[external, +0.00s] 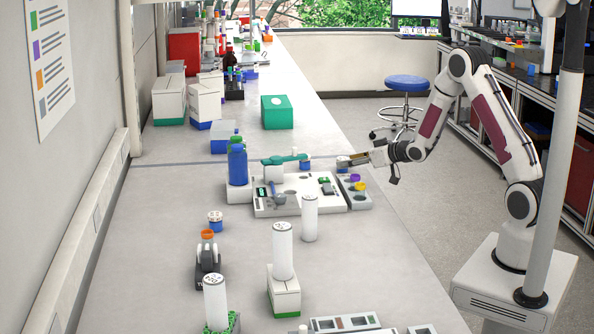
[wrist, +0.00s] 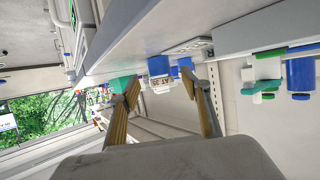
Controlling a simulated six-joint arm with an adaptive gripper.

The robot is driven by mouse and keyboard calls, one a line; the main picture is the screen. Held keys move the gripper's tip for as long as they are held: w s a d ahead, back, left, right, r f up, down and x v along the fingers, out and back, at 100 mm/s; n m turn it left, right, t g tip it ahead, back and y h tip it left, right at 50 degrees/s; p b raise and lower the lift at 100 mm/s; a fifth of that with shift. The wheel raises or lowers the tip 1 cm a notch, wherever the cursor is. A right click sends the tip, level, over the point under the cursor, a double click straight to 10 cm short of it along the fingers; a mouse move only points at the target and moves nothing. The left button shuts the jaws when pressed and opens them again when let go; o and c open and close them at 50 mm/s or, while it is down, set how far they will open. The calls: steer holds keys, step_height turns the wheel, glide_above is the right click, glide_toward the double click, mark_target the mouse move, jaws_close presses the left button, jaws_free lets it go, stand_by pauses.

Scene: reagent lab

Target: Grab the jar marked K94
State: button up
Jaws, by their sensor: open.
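No label reading K94 is legible in either view. My gripper (external: 345,161) is open at the right edge of the bench, beside the white instrument. In the wrist view its two tan fingers (wrist: 160,86) are spread apart, with a small white-and-blue jar (wrist: 159,68) seen beyond and between them. That jar carries dark print that I cannot read for sure. Another small jar (external: 216,222) with a marked top stands nearer the wall.
Tall white cylinders with printed tops stand in front: one on a box (external: 283,252), one on the bench (external: 310,220), one at front left (external: 215,302). A white instrument (external: 290,208) and blue bottle (external: 237,165) are nearby. Bare bench lies at centre left (external: 150,240).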

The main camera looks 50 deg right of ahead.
steer(key=shift+f+x, duration=0.2)
steer(key=shift+x, duration=1.6)
steer(key=c, duration=1.2)
